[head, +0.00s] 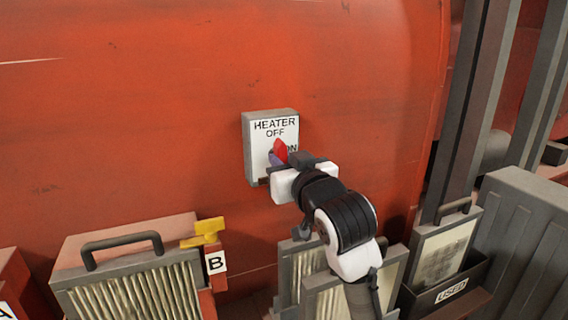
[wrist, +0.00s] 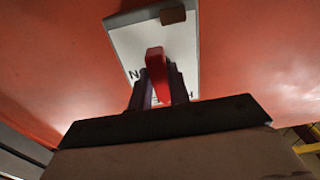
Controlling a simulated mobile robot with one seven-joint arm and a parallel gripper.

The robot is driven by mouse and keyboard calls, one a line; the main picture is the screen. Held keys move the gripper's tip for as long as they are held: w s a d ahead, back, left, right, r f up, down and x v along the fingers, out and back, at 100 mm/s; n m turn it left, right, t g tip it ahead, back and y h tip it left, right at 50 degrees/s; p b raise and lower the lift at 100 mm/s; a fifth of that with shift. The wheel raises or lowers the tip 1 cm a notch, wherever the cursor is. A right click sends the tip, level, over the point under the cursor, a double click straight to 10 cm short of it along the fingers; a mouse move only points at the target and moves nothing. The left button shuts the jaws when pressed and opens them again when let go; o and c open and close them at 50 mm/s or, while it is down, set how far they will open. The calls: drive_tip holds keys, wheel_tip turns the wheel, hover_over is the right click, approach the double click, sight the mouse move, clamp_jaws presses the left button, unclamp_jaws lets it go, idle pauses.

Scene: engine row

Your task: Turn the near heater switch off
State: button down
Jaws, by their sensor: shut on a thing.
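The heater switch panel (head: 258,165) is a white plate in a grey frame on the red wall, marked HEATER, OFF and ON. Its red switch handle (head: 280,149) shows at the middle of the plate, with its tip just below the word OFF. I cannot tell its exact setting. My gripper (head: 284,161) is at the plate, shut on the handle, and partly hides the ON mark. In the wrist view the red handle (wrist: 156,64) stands between the two dark fingers of my gripper (wrist: 158,84), with the white plate (wrist: 128,45) behind.
Below left are a filter with a dark handle (head: 125,240), a yellow lever (head: 205,232) and a B label (head: 216,262). Grey-framed filters (head: 302,262) stand under my arm. A bin marked USED (head: 450,291) and metal posts (head: 470,110) are at the right.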

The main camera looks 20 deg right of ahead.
drive_tip(key=c, duration=1.3)
unclamp_jaws()
drive_tip(key=s, duration=0.4)
drive_tip(key=s+b, duration=0.1)
drive_tip(key=s, duration=0.4)
drive_tip(key=s+b, duration=0.1)
drive_tip(key=s, duration=0.3)
drive_tip(key=shift+s+d, duration=0.25)
drive_tip(key=shift+s, duration=0.15)
